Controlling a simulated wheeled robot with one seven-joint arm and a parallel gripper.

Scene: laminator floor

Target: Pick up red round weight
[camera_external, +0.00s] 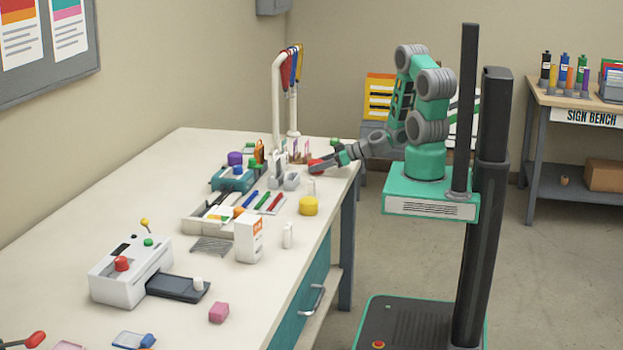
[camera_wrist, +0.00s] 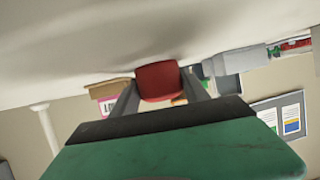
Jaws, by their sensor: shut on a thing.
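The red round weight (camera_wrist: 159,81) sits between the two grey fingers of my gripper (camera_wrist: 160,92) in the wrist view. My gripper is shut on it. In the external view the red weight (camera_external: 317,166) shows as a small red shape at the end of my gripper (camera_external: 322,162), over the far right part of the white table. I cannot tell whether the weight still touches the table.
On the white table (camera_external: 150,200), a grey holder (camera_external: 291,181) stands left of the weight, with a yellow round weight (camera_external: 308,206) nearer the camera. A white post with hanging lanyards (camera_external: 278,100) rises behind. A white laminator (camera_external: 128,272) stands at the near left.

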